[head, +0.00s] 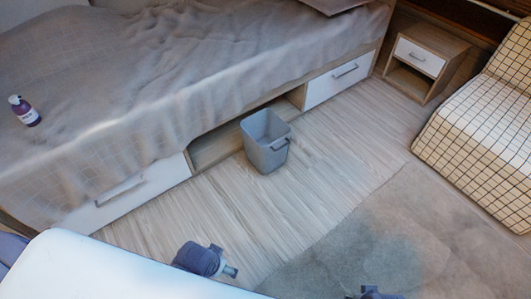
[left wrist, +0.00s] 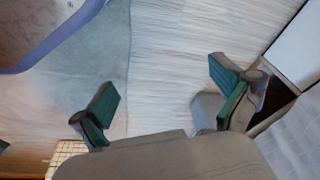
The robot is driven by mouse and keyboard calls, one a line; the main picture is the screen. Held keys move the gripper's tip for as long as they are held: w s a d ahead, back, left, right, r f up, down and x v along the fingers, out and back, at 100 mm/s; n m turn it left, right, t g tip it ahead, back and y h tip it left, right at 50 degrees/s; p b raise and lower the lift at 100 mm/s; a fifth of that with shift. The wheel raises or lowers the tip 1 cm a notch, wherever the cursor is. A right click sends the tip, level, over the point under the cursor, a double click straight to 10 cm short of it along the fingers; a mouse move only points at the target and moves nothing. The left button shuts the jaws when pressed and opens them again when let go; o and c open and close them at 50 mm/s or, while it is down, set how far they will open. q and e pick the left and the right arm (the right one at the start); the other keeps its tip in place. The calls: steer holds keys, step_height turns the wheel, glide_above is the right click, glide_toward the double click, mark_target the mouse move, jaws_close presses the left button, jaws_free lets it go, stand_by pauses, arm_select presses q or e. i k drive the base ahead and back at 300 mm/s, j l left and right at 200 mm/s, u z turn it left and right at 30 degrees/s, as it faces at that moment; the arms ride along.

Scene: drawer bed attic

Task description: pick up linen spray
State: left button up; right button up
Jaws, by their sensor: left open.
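The linen spray looks to be the small dark purple bottle (head: 24,111) with a pale label, on the bed's grey cover at the far left of the head view. My left gripper (head: 224,260) is low at the front, over the wood floor, well to the right of the bottle and apart from it. In the left wrist view its two teal-padded fingers (left wrist: 167,98) are spread with nothing between them. The bottle is not in that view. Only a dark tip of what seems my right gripper (head: 375,293) shows at the bottom edge.
The bed (head: 215,95) has white drawers (head: 338,80) below. A grey bin (head: 265,142) stands against its open middle part. A nightstand (head: 425,60) and a checked chair (head: 485,130) are at the right. The wood floor (head: 320,165) and grey rug (head: 370,235) are clear.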

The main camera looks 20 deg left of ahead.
mark_target(24, 111)
steer(key=u, duration=2.1)
